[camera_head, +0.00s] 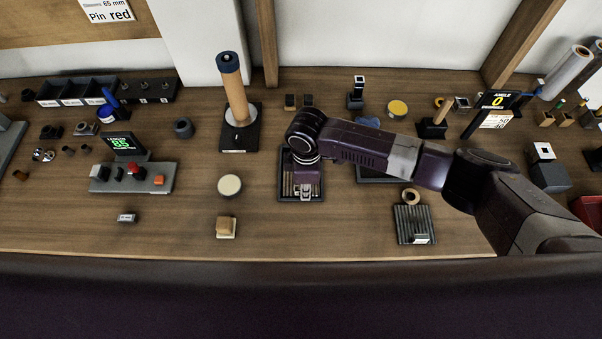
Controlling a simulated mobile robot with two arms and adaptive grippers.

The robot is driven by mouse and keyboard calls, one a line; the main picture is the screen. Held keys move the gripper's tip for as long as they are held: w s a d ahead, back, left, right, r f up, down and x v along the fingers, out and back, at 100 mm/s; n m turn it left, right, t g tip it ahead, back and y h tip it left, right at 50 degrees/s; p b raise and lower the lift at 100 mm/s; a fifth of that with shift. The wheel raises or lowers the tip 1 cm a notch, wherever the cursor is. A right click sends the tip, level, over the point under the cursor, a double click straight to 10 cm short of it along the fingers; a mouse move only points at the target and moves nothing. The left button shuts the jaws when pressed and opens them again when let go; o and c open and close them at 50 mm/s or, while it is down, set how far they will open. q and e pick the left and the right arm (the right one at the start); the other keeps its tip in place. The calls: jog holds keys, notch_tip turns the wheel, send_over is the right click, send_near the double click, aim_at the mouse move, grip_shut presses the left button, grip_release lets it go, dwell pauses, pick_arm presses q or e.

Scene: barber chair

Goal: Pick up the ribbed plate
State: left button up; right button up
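The ribbed plate (411,218) is a dark grey piece with parallel ridges and a small white label at its front edge. It lies at the right front of the wooden bench. My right arm reaches in from the right, passing behind the plate. My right gripper (306,190) points down over a dark tray (287,158) with slim pieces in it, well to the left of the plate. Its fingers are small and partly hidden, so I cannot tell whether they are open or hold anything. My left gripper is not in view.
A cream disc (229,185) and a small wooden block (226,225) are at the left of the tray. A tall wooden roller (235,95) stands behind. Bare bench (350,225) lies between tray and plate.

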grip_shut()
jog(key=shift+r, duration=0.1)
dwell(0.3)
